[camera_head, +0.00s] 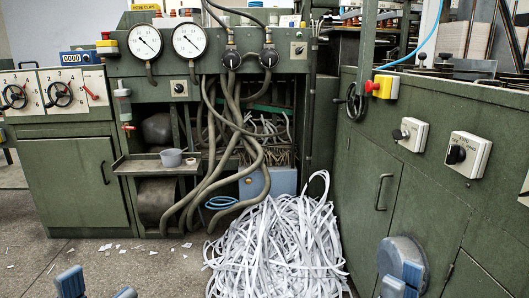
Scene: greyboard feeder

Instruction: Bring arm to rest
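My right gripper (400,268) shows at the bottom edge, right of centre, as blue-grey and dark parts in front of the green cabinet. Its fingertips cannot be made out, so I cannot tell whether it is open or shut. At the bottom left corner two blue-grey tips of my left gripper (97,288) stand apart, with bare floor between them. Nothing shows between these tips. The rest of both arms is cut off by the picture's lower edge.
A heap of white paper strips (280,248) lies on the floor in the middle. Behind it stands a green machine (75,185) with gauges, hoses and a small shelf (150,166) holding a grey cup (171,157). A green cabinet (375,185) with switches bounds the right. Floor at lower left is mostly clear.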

